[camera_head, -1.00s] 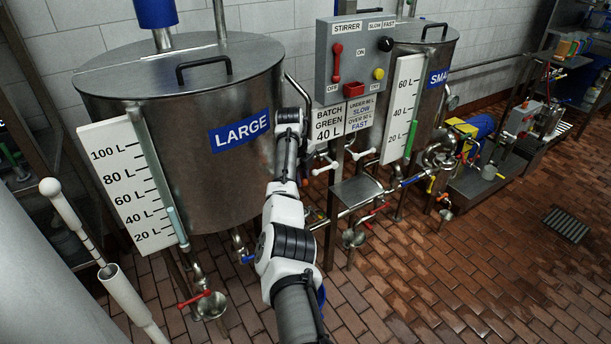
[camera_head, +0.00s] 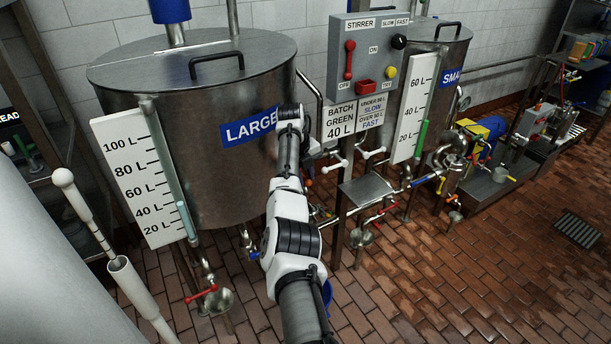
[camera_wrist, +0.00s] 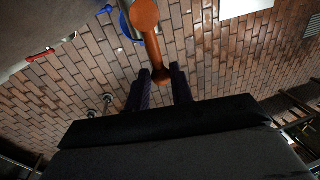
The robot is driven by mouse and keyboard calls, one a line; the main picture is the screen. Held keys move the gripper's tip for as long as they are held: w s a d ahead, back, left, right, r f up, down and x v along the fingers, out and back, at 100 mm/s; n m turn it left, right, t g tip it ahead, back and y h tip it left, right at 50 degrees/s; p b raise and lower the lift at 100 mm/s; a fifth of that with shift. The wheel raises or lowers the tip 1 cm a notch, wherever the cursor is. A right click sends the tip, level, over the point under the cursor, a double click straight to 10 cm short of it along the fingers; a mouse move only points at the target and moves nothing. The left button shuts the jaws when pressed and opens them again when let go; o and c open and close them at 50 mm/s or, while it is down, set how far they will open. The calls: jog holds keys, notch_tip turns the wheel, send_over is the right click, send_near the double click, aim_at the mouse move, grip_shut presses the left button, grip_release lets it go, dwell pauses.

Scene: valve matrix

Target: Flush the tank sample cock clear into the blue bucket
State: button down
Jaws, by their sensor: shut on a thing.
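A blue rim, apparently the blue bucket (camera_wrist: 127,27), shows partly behind the handle. In the head view a sliver of blue (camera_head: 327,291) shows beside my arm; the arm hides the rest. I cannot make out any flow.
A red-handled valve (camera_head: 201,293) and a blue-handled valve (camera_head: 251,255) sit under the large tank. The stirrer box (camera_head: 368,60), batch sign (camera_head: 341,118) and a small metal shelf (camera_head: 368,190) stand right of my arm. The brick floor at right is mostly clear.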

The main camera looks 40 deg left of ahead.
jog(key=c, duration=1.5)
grip_release()
jog(key=shift+o, duration=0.2)
notch_tip(320, 180, up, 20)
jog(key=p, duration=0.1)
jog(key=shift+p, duration=0.4)
